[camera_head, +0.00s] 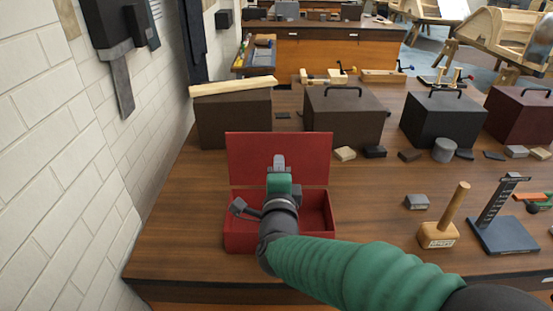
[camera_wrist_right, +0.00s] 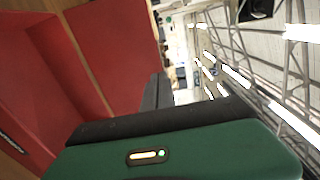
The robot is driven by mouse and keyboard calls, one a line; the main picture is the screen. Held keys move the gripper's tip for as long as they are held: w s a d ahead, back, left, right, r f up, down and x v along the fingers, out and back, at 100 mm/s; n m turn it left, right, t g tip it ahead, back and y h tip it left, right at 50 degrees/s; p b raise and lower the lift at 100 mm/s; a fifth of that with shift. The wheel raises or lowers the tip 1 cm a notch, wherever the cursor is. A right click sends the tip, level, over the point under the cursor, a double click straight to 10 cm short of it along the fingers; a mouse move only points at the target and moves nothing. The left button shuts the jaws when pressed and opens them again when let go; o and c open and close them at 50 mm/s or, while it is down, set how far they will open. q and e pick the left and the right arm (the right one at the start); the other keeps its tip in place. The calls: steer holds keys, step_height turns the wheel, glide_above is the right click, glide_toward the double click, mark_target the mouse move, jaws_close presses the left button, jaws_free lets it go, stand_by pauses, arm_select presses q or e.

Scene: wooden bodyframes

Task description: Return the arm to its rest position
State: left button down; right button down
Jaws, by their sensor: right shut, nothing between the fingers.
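My right arm reaches in from the lower right of the head view, with a green ribbed sleeve. Its right gripper (camera_head: 279,163) is shut and empty, in front of the raised lid of an open red box (camera_head: 240,243) and over the box's inside. The arm hides part of the box's interior and front. In the right wrist view the green gripper housing fills the bottom, with dark fingers (camera_wrist_right: 157,92) beyond it and the red box's walls (camera_wrist_right: 105,45) close on the left. I cannot tell whether the gripper touches the box. My left gripper is not in view.
The wooden bench (camera_head: 180,240) also holds a wooden mallet (camera_head: 439,234), a dark stand (camera_head: 500,232) and a small grey block (camera_head: 416,202) on the right. Dark boxes (camera_head: 344,117) and small blocks line the back. A white brick wall (camera_head: 60,150) stands on the left.

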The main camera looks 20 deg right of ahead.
steer(key=s+a+f+n+g+y+p, duration=0.1)
steer(key=s+f+n+g+y, duration=0.3)
steer(key=f+n, duration=0.4)
steer(key=s+a+f+n+g+y+p, duration=0.1)
steer(key=s+f+n+g, duration=0.4)
steer(key=f, duration=0.4)
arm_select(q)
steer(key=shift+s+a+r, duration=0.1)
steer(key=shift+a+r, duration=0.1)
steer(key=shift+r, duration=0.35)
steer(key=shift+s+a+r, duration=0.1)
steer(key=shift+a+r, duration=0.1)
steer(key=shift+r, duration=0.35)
arm_select(e)
steer(key=s+d+f+n+g, duration=0.2)
steer(key=s+f+n, duration=0.2)
steer(key=s, duration=0.4)
steer(key=s+d+f+n+g, duration=0.2)
steer(key=s+f+n+g, duration=0.1)
steer(key=s, duration=0.4)
steer(key=shift+s+d+f+n, duration=0.3)
steer(key=shift+s+f+n, duration=0.1)
steer(key=shift+f+n, duration=0.25)
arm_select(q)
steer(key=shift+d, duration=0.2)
arm_select(e)
steer(key=shift+d, duration=0.2)
